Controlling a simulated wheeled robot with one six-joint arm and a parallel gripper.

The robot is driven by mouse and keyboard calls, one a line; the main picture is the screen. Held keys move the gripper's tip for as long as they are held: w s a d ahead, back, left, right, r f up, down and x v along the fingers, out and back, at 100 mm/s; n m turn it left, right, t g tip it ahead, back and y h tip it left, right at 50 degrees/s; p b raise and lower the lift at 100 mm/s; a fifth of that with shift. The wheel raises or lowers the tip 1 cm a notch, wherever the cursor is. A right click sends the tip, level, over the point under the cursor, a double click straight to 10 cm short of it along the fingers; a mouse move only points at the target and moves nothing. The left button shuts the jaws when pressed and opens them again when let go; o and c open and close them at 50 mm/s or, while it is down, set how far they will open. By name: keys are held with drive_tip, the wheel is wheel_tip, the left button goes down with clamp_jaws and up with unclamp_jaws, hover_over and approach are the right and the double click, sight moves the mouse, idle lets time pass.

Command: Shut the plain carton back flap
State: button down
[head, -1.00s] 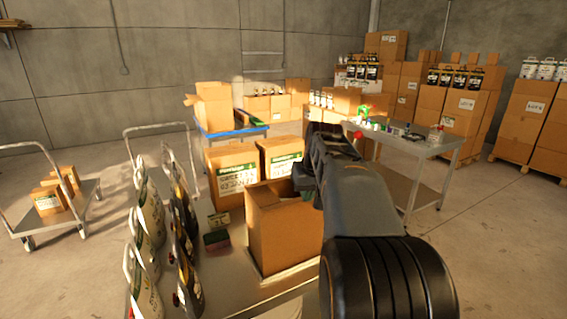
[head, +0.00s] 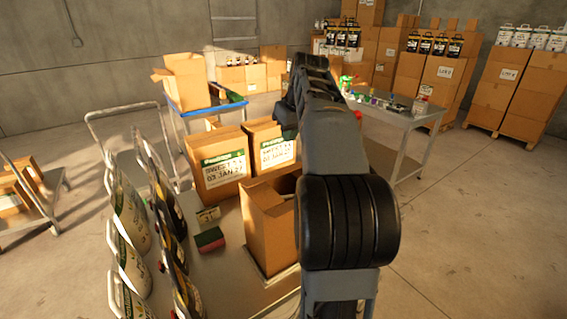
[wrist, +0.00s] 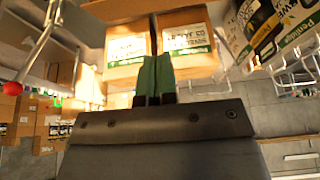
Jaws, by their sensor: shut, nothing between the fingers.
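The plain carton (head: 268,232) is brown and unlabelled. It stands on the metal bench in the head view, left of my arm. Its top looks open, and my arm hides its right side. I cannot clearly make out its back flap. My gripper (wrist: 155,75) shows in the wrist view with its two green fingers together and nothing between them. In the head view my arm reaches over the carton's right side toward the back, and the fingertips cannot be made out. A brown cardboard edge (wrist: 128,9) crosses the top of the wrist view; I cannot tell whose it is.
Two labelled cartons (head: 218,170) stand just behind the plain carton. Several bags (head: 130,235) line the bench's left side. A green and red block (head: 209,239) and a small box (head: 207,216) lie between. A metal table (head: 400,115) stands at the right.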

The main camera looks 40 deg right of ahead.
hover_over(283, 172)
drive_tip(key=f, duration=0.6)
drive_tip(key=shift+s+a+f+p, duration=0.15)
drive_tip(key=shift+s+a+p, duration=0.05)
drive_tip(key=shift+p, duration=0.1)
drive_tip(key=f, duration=0.3)
drive_tip(key=shift+s, duration=0.35)
drive_tip(key=shift+s+f, duration=0.35)
drive_tip(key=shift+f, duration=0.35)
